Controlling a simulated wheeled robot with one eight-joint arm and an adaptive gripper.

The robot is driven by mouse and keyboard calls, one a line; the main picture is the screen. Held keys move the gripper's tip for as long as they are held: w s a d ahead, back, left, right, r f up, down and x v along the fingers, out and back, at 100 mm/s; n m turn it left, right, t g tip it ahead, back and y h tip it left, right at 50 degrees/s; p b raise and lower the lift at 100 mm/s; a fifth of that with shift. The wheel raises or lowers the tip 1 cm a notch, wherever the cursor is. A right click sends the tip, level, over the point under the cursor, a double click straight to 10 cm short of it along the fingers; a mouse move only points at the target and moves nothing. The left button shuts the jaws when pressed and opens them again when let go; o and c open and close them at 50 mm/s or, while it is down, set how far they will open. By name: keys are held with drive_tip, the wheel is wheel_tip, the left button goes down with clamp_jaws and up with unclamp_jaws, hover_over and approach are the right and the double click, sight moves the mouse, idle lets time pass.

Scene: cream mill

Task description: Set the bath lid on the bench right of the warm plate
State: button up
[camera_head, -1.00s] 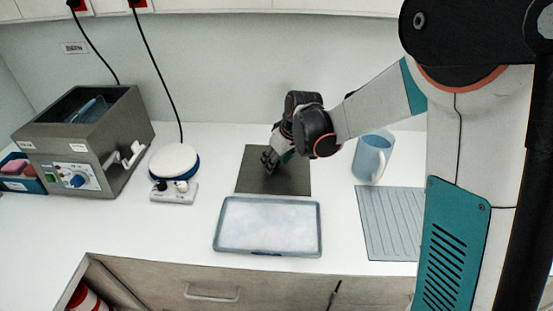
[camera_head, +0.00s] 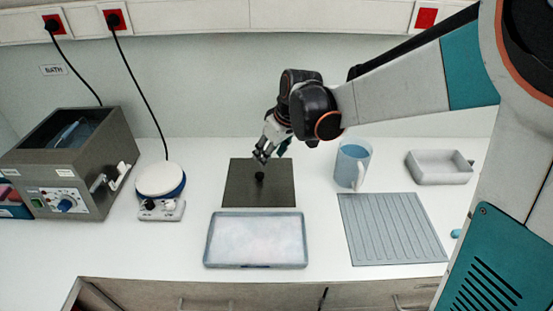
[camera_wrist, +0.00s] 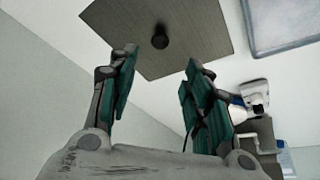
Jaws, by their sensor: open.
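The bath lid (camera_head: 240,195) is a flat, dark grey square plate with a black knob (camera_head: 259,178). It lies flat on the white bench, to the right of the round white warm plate (camera_head: 160,179). My gripper (camera_head: 264,153) is open and empty above the lid, apart from the knob. In the wrist view, the lid (camera_wrist: 195,35) and its knob (camera_wrist: 160,38) show beyond the spread fingers of my gripper (camera_wrist: 158,66). The grey bath (camera_head: 85,165) stands at the left with its top uncovered.
A shallow pale tray (camera_head: 256,266) lies in front of the lid. A blue mug (camera_head: 351,166), a ribbed grey mat (camera_head: 392,230) and a grey dish (camera_head: 440,170) are to the right. Black cables hang from wall sockets behind the bath and warm plate.

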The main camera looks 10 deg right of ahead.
drive_tip(key=s+d+r+m+t+h, duration=0.1)
drive_tip(key=s+d+r+m, duration=0.1)
drive_tip(key=s, duration=0.6)
drive_tip(key=s+d+r+m+t, duration=0.1)
drive_tip(key=s+d, duration=0.3)
drive_tip(key=s, duration=0.4)
drive_tip(key=s+d+r+m+t+h, duration=0.1)
drive_tip(key=s+d+r+m, duration=0.2)
drive_tip(key=s, duration=0.5)
drive_tip(key=shift+s+r+m+h, duration=0.25)
drive_tip(key=shift+r+m+h, duration=0.05)
drive_tip(key=shift+r+m, duration=0.1)
